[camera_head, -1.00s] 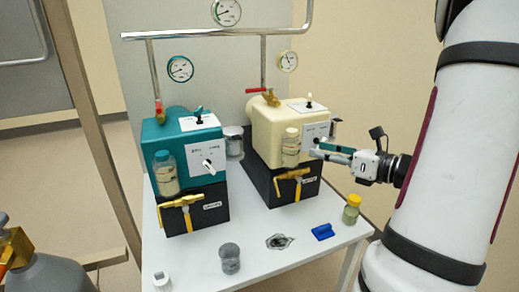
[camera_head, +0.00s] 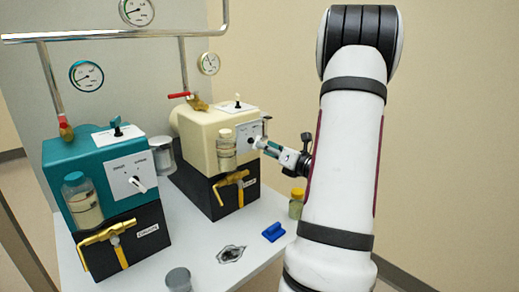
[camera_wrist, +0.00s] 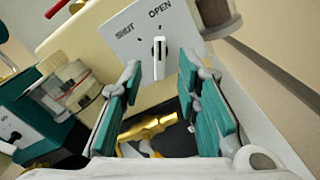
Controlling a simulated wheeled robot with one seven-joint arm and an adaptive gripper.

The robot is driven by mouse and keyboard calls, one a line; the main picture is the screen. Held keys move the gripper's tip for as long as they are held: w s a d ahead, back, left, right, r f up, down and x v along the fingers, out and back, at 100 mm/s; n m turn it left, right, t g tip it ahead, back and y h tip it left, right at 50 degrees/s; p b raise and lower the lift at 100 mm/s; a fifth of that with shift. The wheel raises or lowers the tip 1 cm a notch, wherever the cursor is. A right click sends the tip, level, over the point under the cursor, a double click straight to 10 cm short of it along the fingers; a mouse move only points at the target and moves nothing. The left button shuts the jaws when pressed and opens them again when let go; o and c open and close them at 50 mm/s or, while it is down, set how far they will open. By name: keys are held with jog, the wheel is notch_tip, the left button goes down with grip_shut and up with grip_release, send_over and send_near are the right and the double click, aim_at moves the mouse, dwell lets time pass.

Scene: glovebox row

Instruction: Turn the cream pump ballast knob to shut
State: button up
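The cream pump (camera_head: 205,140) stands on the white table, right of the teal pump. Its ballast knob (camera_wrist: 158,60) is a white bar handle on a white panel marked SHUT and OPEN, seen in the wrist view. The bar lines up with the OPEN mark, and SHUT is to its left. My gripper (camera_wrist: 160,68) has its teal fingers spread, one on each side of the knob, with gaps showing. In the head view my gripper (camera_head: 264,146) is at the right of the cream panel and partly hides the knob there.
The teal pump (camera_head: 105,180) has a similar panel. An oil bottle (camera_head: 226,150) and a yellow-handled tap (camera_head: 231,181) sit on the cream pump's front. A yellow-lidded jar (camera_head: 296,205) and a blue object (camera_head: 273,232) are on the table below my arm. Pipes (camera_head: 120,35) run above.

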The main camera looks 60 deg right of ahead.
jog(key=shift+b+x, duration=0.3)
jog(key=shift+x, duration=1.5)
grip_shut()
